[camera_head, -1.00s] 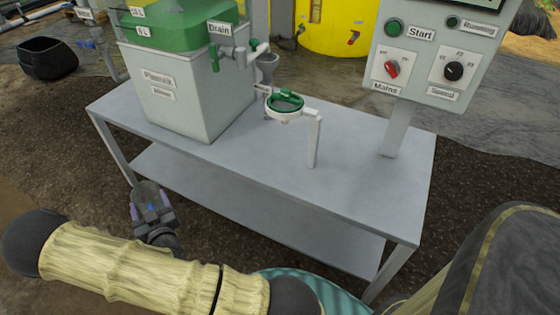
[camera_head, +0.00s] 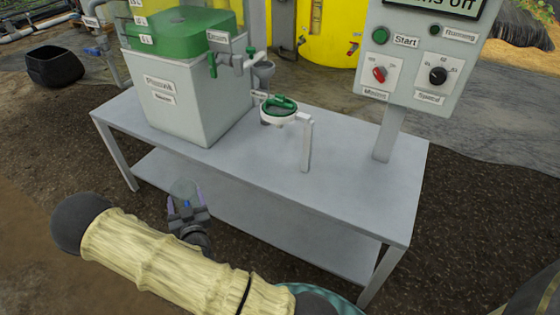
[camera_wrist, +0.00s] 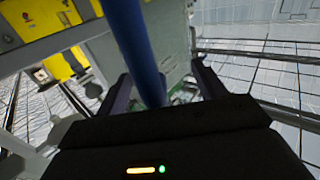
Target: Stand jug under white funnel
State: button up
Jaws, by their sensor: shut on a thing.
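My gripper (camera_head: 186,198) is in front of the table's near long edge, toward its left half. It is shut on a clear jug (camera_head: 184,186), of which only a small see-through part shows. In the wrist view a blue bar (camera_wrist: 138,45), seemingly the jug's handle, runs between the two dark fingers. A white ring-shaped holder (camera_head: 279,118) with a green piece in it stands on a post on the table. It looks like the white funnel. The jug is apart from it, lower and to the left.
The grey table (camera_head: 345,190) has clear top around the post and a lower shelf (camera_head: 290,235). A white tank with a green band (camera_head: 180,100) stands on its left. A control panel (camera_head: 415,65) rises at the right. A black tub (camera_head: 54,66) stands far left.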

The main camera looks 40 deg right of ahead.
jog(key=s+d+r+m+g+h, duration=0.4)
jog(key=d+m+g+h, duration=0.1)
jog(key=d, duration=0.2)
jog(key=s+d+r+m+g+h+p, duration=0.1)
jog(key=s+d+r+m+g+h, duration=0.4)
jog(key=d+h, duration=0.1)
jog(key=shift+d, duration=0.75)
jog(key=b+x, duration=0.2)
jog(key=x, duration=1.2)
jog(key=shift+d+r, duration=0.15)
jog(key=shift+r, duration=0.05)
